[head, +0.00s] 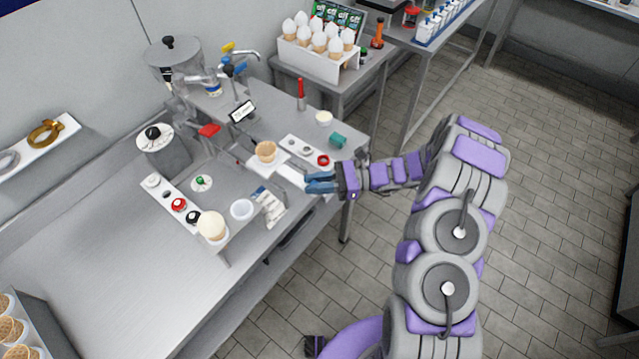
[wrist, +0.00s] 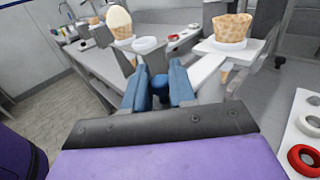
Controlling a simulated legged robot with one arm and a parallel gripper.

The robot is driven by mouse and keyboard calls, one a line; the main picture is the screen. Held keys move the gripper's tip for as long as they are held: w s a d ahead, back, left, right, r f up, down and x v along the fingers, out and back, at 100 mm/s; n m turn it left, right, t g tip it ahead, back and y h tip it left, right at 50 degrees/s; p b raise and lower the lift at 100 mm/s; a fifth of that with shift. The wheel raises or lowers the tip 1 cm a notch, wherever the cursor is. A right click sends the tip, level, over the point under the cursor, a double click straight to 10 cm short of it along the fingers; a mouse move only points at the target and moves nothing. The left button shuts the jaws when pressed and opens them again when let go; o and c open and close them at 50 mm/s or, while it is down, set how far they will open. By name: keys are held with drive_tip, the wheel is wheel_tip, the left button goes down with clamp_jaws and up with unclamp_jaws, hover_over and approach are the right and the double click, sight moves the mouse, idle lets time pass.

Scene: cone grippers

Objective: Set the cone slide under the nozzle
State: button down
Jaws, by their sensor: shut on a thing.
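A waffle cone (head: 266,151) stands upright on the pale cone slide (head: 287,172) on the counter. In the wrist view the cone (wrist: 232,29) stands on the slide's white plate (wrist: 206,66), right of my fingers. My gripper (head: 309,182) is at the slide's near end, at the counter's right edge, with its blue fingers shut on it.
The front left counter is clear.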

sight(292, 175)
drive_tip(key=w+a, duration=0.1)
drive_tip(key=a, duration=0.1)
drive_tip(key=w+a, duration=0.2)
drive_tip(key=w+a+p, duration=0.1)
drive_tip(key=w+a, duration=0.1)
drive_tip(key=shift+a, duration=0.35)
drive_tip(key=c, duration=1.1)
unclamp_jaws()
drive_tip(key=shift+o, duration=0.2)
drive_tip(key=w+d+p, duration=0.1)
drive_tip(key=w+d, duration=0.1)
drive_tip(key=d, duration=1.5)
drive_tip(key=shift+w+d+p, duration=0.15)
drive_tip(key=shift+p, duration=0.2)
